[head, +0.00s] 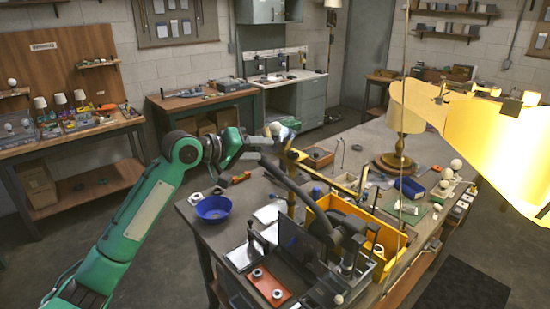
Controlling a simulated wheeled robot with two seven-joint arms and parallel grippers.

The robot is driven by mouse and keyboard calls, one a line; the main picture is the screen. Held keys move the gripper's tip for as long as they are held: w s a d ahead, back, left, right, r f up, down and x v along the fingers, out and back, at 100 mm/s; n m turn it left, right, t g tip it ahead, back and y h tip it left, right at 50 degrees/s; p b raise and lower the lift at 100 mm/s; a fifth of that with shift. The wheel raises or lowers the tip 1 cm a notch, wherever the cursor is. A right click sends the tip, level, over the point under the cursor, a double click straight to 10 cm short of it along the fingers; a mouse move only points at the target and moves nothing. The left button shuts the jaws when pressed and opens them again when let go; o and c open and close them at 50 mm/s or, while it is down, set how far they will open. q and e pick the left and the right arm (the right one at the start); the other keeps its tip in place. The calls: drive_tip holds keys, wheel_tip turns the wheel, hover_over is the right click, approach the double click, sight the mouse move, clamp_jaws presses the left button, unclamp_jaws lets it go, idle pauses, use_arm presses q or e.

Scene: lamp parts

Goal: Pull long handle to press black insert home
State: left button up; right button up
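The long handle (292,187) is a dark lever. It slants up and left from the dark press (348,240) on the near workbench. My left gripper (262,149) is at the handle's upper end, with its two grey fingers apart. I cannot tell whether a finger touches the handle. The black insert cannot be made out among the dark parts around the press. My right gripper is not in view.
A yellow bin (388,238) stands right behind the press, and a wooden post (290,180) rises close to the handle. A blue bowl (214,208) and a red tray (269,286) are nearby. A brass lamp (401,150) stands farther back. A large bright yellow shape (480,125) fills the upper right.

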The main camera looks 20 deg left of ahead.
use_arm(q)
drive_tip(key=shift+b+v, duration=0.35)
drive_tip(key=shift+v, duration=1.1)
